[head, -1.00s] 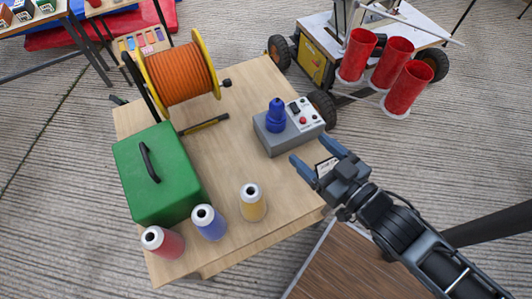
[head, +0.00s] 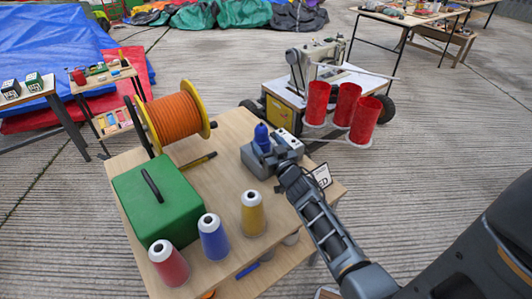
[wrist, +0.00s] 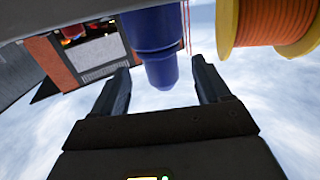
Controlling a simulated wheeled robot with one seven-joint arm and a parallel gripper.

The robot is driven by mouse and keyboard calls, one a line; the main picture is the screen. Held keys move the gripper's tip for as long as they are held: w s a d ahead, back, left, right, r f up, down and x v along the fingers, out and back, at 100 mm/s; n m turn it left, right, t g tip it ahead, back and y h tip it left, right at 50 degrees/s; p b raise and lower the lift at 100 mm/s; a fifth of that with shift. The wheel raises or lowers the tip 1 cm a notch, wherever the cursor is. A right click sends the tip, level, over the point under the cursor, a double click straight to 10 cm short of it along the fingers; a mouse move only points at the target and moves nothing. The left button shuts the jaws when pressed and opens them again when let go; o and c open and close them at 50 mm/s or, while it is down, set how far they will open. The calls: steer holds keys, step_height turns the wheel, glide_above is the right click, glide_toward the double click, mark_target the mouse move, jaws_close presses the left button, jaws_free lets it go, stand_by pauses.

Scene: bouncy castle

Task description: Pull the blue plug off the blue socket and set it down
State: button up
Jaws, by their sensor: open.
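The blue plug (head: 261,133) stands upright on the blue socket, on top of a grey box (head: 257,167) on the wooden table. The seam between plug and socket is hard to make out. In the wrist view the plug (wrist: 162,72) hangs top-down, with its narrower end between my fingers and a gap on each side. My gripper (head: 272,152) is at the box, right beside the plug, and covers part of the box's panel. Its two fingers (wrist: 160,64) are open and hold nothing.
A green case (head: 160,200), an orange cable reel (head: 172,120) and several thread cones (head: 254,213) share the table (head: 228,135).

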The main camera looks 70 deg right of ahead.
mark_target(259, 125)
steer(key=x, duration=0.6)
steer(key=shift+w+d, duration=0.2)
steer(key=shift+w, duration=0.05)
steer(key=c, duration=1.1)
steer(key=shift+r, duration=0.1)
steer(key=shift+r+p, duration=2.35)
steer(key=shift+p, duration=0.1)
steer(key=shift+r+p, duration=1.95)
steer(key=shift+p, duration=0.15)
